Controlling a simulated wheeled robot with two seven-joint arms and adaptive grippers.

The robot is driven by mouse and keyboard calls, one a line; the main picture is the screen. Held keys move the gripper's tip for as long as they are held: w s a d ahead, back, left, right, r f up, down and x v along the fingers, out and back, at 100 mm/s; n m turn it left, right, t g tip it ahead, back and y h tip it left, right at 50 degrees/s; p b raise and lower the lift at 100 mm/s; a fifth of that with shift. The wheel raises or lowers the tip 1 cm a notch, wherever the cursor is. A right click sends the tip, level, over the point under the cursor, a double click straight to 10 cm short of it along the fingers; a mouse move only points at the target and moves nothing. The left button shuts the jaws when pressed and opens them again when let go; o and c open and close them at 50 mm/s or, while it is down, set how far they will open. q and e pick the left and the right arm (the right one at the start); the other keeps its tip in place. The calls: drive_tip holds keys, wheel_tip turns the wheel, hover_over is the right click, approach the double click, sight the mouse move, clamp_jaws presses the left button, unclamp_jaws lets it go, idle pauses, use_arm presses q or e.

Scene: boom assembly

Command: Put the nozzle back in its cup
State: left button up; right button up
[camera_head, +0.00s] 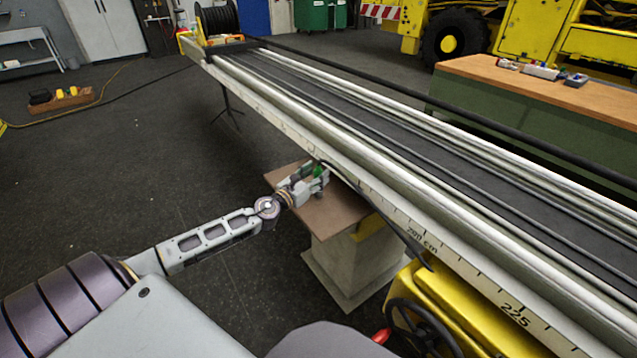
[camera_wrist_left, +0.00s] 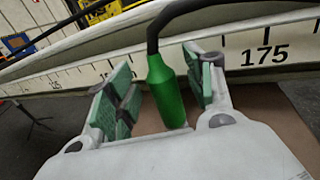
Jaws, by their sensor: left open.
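The nozzle is a green cylinder (camera_wrist_left: 167,95) with a black hose running from its upper end, in the left wrist view. My left gripper (camera_wrist_left: 160,72) is open, with green-padded fingers on both sides of the nozzle. There is a gap between the nozzle and the right-hand finger; contact on the left side is hard to tell. In the head view the left gripper (camera_head: 317,174) is over the brown tabletop of a pedestal, beside the boom. I cannot make out a cup in either view. My right gripper is not in view.
The long white boom (camera_head: 370,190) with a printed scale runs diagonally close beyond the gripper. The pedestal's brown top (camera_head: 335,218) lies below. A yellow machine part with a black handwheel (camera_head: 425,325) stands at the lower right. Floor to the left is mostly clear.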

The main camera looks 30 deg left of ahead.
use_arm(q)
drive_tip(key=shift+w+d, duration=0.1)
drive_tip(key=shift+w, duration=0.85)
clamp_jaws()
